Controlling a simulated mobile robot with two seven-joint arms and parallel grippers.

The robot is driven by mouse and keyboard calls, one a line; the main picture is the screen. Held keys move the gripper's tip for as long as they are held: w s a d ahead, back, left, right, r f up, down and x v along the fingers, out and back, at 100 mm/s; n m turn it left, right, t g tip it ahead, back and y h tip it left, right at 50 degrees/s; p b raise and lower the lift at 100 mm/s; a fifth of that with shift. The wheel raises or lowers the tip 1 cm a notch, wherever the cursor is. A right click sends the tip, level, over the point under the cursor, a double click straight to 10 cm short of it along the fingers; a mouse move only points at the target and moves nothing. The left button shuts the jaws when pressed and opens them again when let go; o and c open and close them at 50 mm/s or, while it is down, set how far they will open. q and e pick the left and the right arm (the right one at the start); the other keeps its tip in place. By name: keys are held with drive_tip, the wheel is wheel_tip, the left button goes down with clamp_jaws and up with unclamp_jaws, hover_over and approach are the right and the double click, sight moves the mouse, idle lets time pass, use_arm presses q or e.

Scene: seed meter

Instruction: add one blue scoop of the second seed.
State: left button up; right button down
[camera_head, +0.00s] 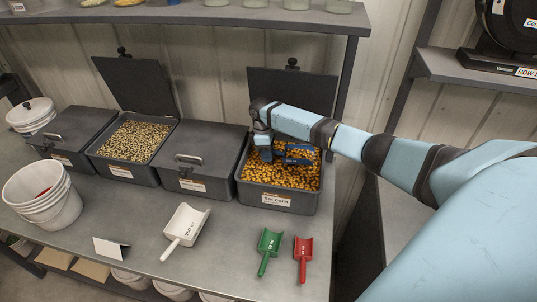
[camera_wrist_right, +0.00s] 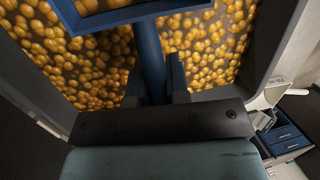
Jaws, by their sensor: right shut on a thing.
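My right gripper (camera_head: 264,138) reaches into the open grey bin (camera_head: 277,201) of yellow-orange corn kernels at the right end of the row. It is shut on the handle of the blue scoop (camera_head: 298,152). In the right wrist view the blue handle (camera_wrist_right: 150,55) stands between the fingers (camera_wrist_right: 155,85), and the scoop head (camera_wrist_right: 110,17) is at the top edge over the kernels. How full the scoop is cannot be told. Another open bin (camera_head: 123,172) holds pale, speckled seeds. A stack of white buckets (camera_head: 48,213) stands at the left, with something red inside. My left gripper is not in view.
Two bins, at left (camera_head: 75,137) and middle (camera_head: 205,165), have their lids shut. A white scoop (camera_head: 187,226), a green scoop (camera_head: 268,248), a red scoop (camera_head: 303,255) and a folded card (camera_head: 110,248) lie in front. A shelf (camera_head: 200,15) hangs above. The bench front is partly clear.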

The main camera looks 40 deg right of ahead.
drive_tip(key=v, duration=0.3)
drive_tip(key=shift+s+a+r, duration=0.1)
drive_tip(key=shift+a+r, duration=0.05)
drive_tip(key=shift+w+a+r, duration=0.2)
drive_tip(key=shift+w+r, duration=0.05)
drive_tip(key=shift+r, duration=0.65)
drive_tip(key=shift+w+a+r, duration=0.25)
drive_tip(key=shift+r, duration=0.6)
drive_tip(key=shift+w+a+r, duration=0.2)
drive_tip(key=shift+w+r, duration=0.05)
drive_tip(key=shift+r, duration=0.65)
